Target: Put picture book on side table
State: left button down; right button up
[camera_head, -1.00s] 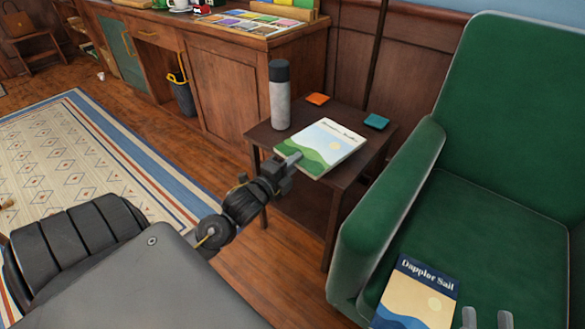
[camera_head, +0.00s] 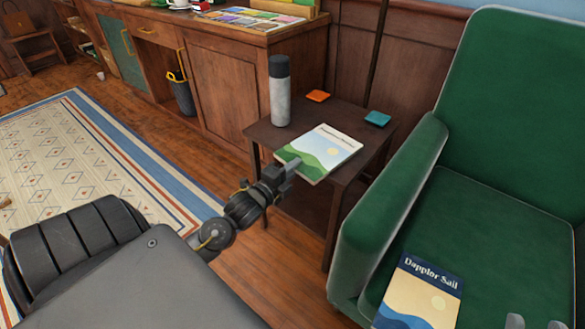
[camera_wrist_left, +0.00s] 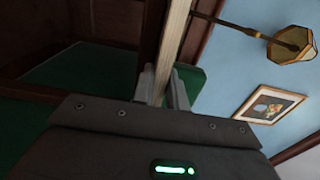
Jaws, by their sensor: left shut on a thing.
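A picture book (camera_head: 322,150) with a pale sky, a sun and green hills lies nearly flat over the front part of the dark side table (camera_head: 262,134). I cannot tell whether it touches the top. My left gripper (camera_head: 292,165) is shut on its near left edge. The left wrist view shows the book edge-on (camera_wrist_left: 173,48) between the two fingers (camera_wrist_left: 163,85). A second book, "Dappler Sail" (camera_head: 424,290), lies on the green armchair seat. My right gripper (camera_head: 536,322) shows only two separated fingertips at the bottom right; it is open.
A grey bottle with a dark cap (camera_head: 280,95) stands on the table at the left. The armchair's arm (camera_head: 392,185) rises close beside the table's right side.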

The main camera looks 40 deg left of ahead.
pick_arm(q)
jog(key=c, duration=1.4)
grip_release()
jog(key=shift+f, duration=0.1)
